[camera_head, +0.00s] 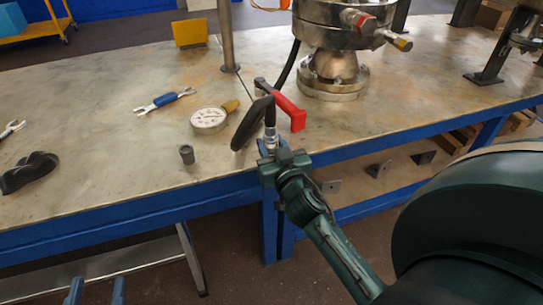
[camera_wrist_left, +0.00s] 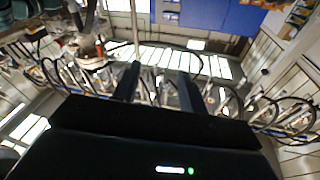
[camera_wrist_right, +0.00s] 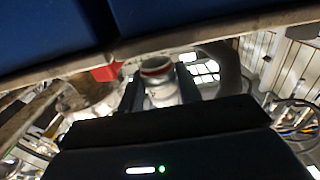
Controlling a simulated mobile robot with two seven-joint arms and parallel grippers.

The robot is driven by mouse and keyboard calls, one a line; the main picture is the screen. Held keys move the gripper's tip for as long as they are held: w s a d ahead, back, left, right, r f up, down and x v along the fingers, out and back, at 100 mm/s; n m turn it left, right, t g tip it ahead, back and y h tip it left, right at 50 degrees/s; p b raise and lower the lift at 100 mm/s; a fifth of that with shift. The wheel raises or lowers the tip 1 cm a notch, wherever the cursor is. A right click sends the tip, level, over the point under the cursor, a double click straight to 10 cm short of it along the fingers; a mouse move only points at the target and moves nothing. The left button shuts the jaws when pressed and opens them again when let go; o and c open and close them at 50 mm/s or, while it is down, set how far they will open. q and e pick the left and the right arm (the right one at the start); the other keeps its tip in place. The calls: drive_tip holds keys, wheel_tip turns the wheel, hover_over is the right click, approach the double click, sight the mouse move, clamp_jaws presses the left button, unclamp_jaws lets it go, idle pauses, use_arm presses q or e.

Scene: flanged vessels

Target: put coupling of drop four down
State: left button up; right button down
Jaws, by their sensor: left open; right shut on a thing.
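My right gripper (camera_head: 271,152) is at the near edge of the bench, shut on a silver coupling (camera_head: 271,139). In the right wrist view the coupling (camera_wrist_right: 158,82) sits between the fingers and shows a red ring. I cannot tell whether it touches the bench. My left gripper (camera_head: 96,291) is open and empty, low in front of the bench; its spread fingers show in the left wrist view (camera_wrist_left: 157,85).
The metal-topped bench (camera_head: 110,165) carries a gauge (camera_head: 208,120), a blue-handled wrench (camera_head: 165,101), a small dark cup (camera_head: 187,154) and a black lump (camera_head: 28,172). A red handle (camera_head: 288,110) lies close behind the coupling. A flanged steel vessel (camera_head: 333,72) stands beyond.

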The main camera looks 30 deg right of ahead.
drive_tip(key=shift+f, duration=0.65)
drive_tip(key=shift+f+b, duration=0.25)
drive_tip(key=shift+b, duration=0.05)
drive_tip(key=c, duration=1)
unclamp_jaws()
drive_tip(key=shift+o, duration=0.2)
